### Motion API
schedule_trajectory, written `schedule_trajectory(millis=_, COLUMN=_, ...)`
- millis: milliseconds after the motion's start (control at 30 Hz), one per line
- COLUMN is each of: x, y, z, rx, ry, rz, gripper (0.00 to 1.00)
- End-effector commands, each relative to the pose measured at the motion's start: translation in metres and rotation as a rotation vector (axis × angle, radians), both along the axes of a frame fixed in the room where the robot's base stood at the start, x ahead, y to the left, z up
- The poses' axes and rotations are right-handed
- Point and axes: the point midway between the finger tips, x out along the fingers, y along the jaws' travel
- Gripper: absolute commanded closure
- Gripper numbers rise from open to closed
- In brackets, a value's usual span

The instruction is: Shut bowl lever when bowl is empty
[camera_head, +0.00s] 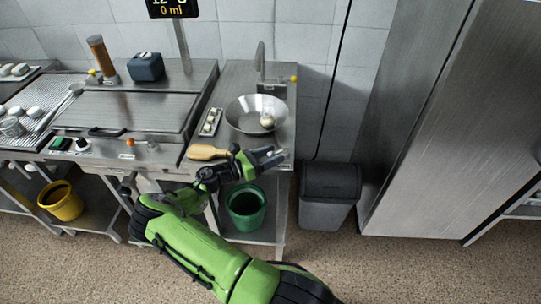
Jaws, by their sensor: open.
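A wide metal bowl (243,110) stands on the steel counter at the centre, below a tall tap (261,60). A pale round thing (267,121) shows inside the bowl at its right side, so the bowl does not look empty. A small yellow-orange tip (294,78) shows beside the tap's base; whether it is the bowl lever, and whether it is open or shut, I cannot tell. My gripper (275,155) is open, with nothing seen between its fingers. In the picture it is just below the bowl, by the counter's front edge.
A wooden paddle (207,152) and a small tray (210,122) lie left of the bowl. Further left, the griddle (130,110) has an orange-tipped lever (131,143) at its front. A green bucket (247,205) stands on the lower shelf; a grey bin (330,190) is right.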

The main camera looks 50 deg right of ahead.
Motion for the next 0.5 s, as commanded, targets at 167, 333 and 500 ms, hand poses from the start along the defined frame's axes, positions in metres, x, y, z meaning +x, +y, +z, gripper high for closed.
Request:
schedule_trajectory(millis=167, x=0.004, y=0.010, z=0.000, rx=0.001, ry=0.001, rz=0.002, gripper=0.46)
schedule_trajectory(millis=333, x=0.021, y=0.051, z=0.000, rx=0.000, ry=0.001, rz=0.007, gripper=0.46)
schedule_trajectory(millis=500, x=0.038, y=0.096, z=-0.001, rx=-0.001, ry=-0.001, rz=0.007, gripper=0.46)
